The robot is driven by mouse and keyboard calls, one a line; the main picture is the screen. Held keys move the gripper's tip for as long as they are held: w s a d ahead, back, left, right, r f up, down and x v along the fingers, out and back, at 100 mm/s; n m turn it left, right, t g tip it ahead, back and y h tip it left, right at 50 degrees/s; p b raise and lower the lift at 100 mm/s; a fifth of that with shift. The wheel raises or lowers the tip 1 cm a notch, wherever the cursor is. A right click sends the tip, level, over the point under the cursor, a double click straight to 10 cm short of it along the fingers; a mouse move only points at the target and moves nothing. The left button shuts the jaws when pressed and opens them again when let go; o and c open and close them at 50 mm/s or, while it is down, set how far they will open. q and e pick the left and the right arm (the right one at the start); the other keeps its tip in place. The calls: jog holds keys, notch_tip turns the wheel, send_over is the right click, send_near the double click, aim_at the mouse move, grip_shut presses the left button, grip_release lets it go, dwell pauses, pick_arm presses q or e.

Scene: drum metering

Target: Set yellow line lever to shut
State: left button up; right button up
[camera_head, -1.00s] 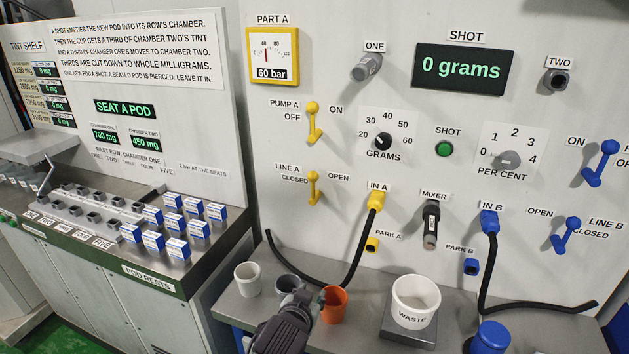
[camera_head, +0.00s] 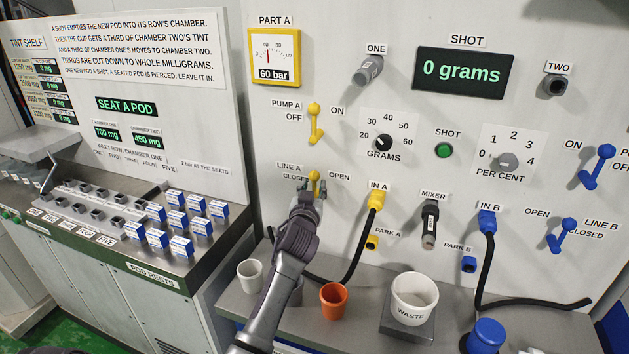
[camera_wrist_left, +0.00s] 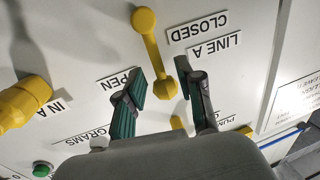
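The yellow line A lever (camera_head: 315,175) is on the upright panel, between the CLOSED label on its left and the OPEN label on its right. My left gripper (camera_head: 312,188) is in front of it and hides its lower part. The fingers are apart, one on each side of that end, with gaps visible; contact cannot be told. My right gripper is not in view.
The yellow pump A lever (camera_head: 315,125) is just above. The yellow IN A plug (camera_head: 377,199) and its black hose are to the right. A white cup (camera_head: 250,275), an orange cup (camera_head: 333,301) and the waste cup (camera_head: 413,299) stand on the bench below.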

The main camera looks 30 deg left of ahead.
pick_arm(q)
jog(key=shift+x, duration=1.25)
grip_shut()
